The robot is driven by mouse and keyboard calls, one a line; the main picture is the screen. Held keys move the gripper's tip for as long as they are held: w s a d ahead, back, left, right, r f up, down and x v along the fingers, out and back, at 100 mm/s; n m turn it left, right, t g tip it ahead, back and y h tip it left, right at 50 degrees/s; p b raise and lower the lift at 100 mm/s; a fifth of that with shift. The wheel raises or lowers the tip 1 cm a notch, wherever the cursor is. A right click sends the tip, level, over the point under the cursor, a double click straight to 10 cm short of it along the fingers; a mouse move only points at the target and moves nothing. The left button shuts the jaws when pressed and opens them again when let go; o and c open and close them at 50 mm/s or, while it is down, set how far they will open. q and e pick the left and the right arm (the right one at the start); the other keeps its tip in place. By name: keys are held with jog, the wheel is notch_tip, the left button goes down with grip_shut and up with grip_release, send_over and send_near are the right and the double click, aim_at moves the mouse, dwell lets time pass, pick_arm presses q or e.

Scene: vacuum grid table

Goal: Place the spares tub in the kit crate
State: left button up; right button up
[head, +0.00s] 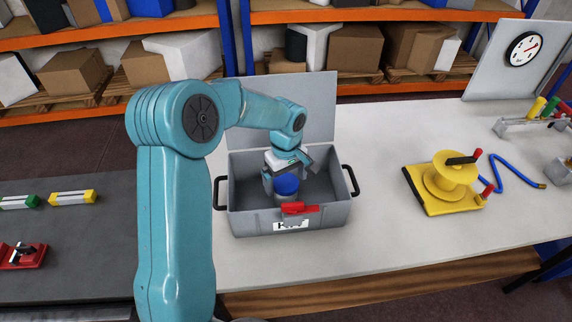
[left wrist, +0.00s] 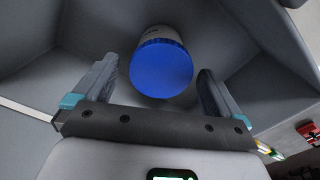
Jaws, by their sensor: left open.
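The spares tub (head: 287,187) has a blue lid and a grey body. It stands inside the grey kit crate (head: 248,222), near the front wall. The crate's lid is open and upright at the back. My left gripper (head: 285,178) reaches down into the crate at the tub. In the left wrist view the tub's blue lid (left wrist: 162,69) shows beyond and between the fingers of my left gripper (left wrist: 158,88). Gaps show between the lid and both fingers. The gripper is open. The tub's base is mostly hidden. My right gripper is not in view.
A yellow reel (head: 450,178) and a blue hose (head: 513,175) lie to the right on the pale table. A red latch (head: 300,208) sits on the crate's front. A dark bench (head: 75,255) at left bears yellow, green and red items. Bare table lies right of the crate.

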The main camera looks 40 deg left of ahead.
pick_arm(q)
notch_tip(320, 180, up, 8)
jog(key=shift+s+d+r, duration=0.1)
jog(key=shift+r, duration=0.25)
dwell(0.4)
